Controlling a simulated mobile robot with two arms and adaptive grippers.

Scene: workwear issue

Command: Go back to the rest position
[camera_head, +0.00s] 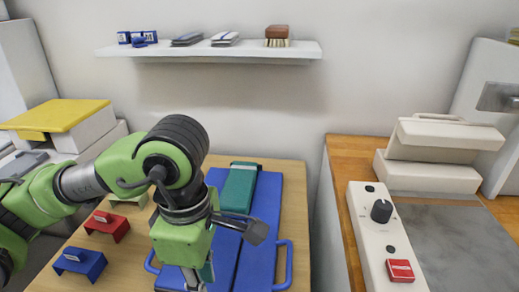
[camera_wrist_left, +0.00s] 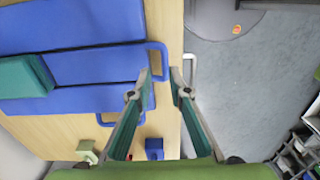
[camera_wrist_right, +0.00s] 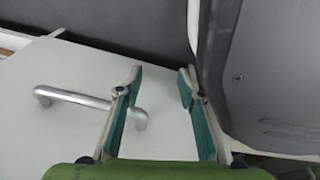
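My left arm comes in from the left in the head view, and its left gripper (camera_wrist_left: 162,85) points down over the front of the wooden table. In the left wrist view its two teal-padded fingers are apart with nothing between them. The fingertips appear over the table edge, beside a handle of the blue board (camera_head: 262,222). My right gripper (camera_wrist_right: 160,80) is outside the head view. In the right wrist view its fingers are apart and empty, above a pale surface with a metal handle (camera_wrist_right: 85,102). Contact there cannot be told.
A teal block (camera_head: 239,188) lies on the blue board. Red (camera_head: 107,226), blue (camera_head: 80,262) and pale green (camera_head: 130,200) stands sit left of it. A wall shelf (camera_head: 210,50) holds small items. A control panel (camera_head: 382,235) and pale press (camera_head: 440,150) stand on the right counter.

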